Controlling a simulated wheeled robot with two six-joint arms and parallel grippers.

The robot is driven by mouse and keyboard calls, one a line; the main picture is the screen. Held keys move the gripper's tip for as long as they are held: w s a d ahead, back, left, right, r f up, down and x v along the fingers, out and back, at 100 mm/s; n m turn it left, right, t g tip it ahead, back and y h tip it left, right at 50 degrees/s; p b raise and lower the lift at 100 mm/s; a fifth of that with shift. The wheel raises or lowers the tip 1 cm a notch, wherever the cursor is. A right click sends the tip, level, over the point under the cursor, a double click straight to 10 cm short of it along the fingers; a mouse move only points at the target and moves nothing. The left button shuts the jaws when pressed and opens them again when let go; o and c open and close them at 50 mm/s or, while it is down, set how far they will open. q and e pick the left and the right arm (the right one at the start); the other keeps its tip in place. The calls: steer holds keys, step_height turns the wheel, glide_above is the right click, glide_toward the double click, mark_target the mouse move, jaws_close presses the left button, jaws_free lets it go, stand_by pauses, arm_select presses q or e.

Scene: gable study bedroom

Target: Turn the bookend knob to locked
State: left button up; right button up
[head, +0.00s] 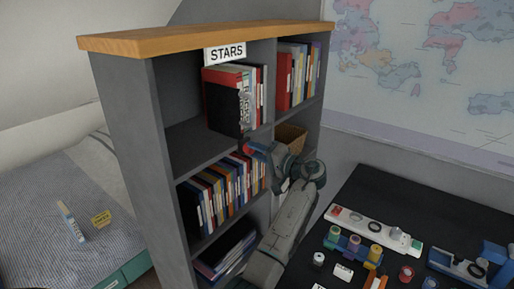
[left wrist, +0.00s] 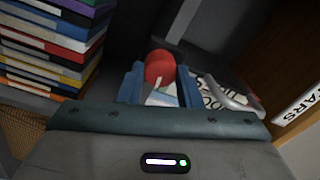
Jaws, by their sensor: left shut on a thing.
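The red round knob (left wrist: 160,66) sits between the blue fingers of my left gripper (left wrist: 160,84); in the head view, a bit of the red knob (head: 247,148) shows at the tips of my left gripper (head: 256,148). My left gripper is shut on the knob. The knob's pointer and setting cannot be read. My right gripper is not in view.
The grey bookcase (head: 126,135) has a wooden top and a STARS sign (head: 227,53). Books (head: 228,190) fill the shelf below, and a wicker basket (head: 291,138) stands right of the gripper. A dark desk (head: 375,200) with small items is at right, a bed (head: 50,230) at left.

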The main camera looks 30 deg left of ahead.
arm_select(q)
steer(key=shift+m+p, duration=0.5)
steer(key=shift+m, duration=0.4)
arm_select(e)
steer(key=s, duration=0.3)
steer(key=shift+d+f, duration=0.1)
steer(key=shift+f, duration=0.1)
arm_select(q)
steer(key=o, duration=1)
steer(key=shift+c, duration=0.2)
